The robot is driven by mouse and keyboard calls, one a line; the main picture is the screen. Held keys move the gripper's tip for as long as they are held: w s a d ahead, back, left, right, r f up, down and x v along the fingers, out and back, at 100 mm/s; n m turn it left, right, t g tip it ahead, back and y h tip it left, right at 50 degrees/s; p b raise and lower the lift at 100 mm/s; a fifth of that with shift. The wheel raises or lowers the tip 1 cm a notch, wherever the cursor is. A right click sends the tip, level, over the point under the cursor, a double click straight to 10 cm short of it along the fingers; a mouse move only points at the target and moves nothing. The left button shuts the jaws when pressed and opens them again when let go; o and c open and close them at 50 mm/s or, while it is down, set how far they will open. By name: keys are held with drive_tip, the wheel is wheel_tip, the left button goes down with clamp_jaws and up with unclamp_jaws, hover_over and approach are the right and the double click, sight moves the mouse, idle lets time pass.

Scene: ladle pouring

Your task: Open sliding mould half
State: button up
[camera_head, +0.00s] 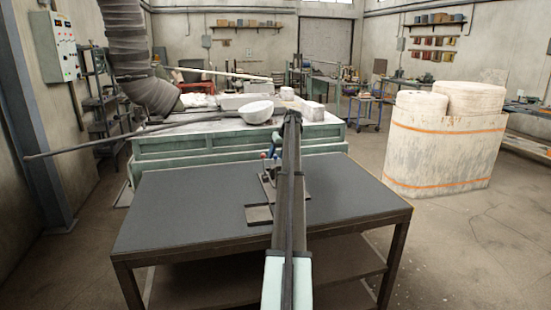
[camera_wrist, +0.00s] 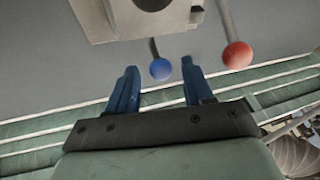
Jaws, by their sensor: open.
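In the wrist view, my gripper (camera_wrist: 159,64) is open, with its two blue fingers apart. A blue ball knob (camera_wrist: 161,70) on a short dark rod shows between the fingertips; I cannot tell whether either finger touches it. A red ball knob (camera_wrist: 237,55) on another rod is to the right, outside the fingers. The grey mould block (camera_wrist: 98,20) with a dark round hole is at the top edge, partly cut off. In the head view the mould (camera_head: 259,215) is on the dark table, mostly hidden by my arm. The red knob (camera_head: 263,156) shows there beside my arm.
The dark table (camera_head: 180,215) is bare left and right of the mould. A large pale block (camera_head: 440,150) stands on the floor at right.

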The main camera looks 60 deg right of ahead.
drive_tip(key=v, duration=1.1)
drive_tip(key=shift+r, duration=0.2)
drive_tip(key=shift+a, duration=0.1)
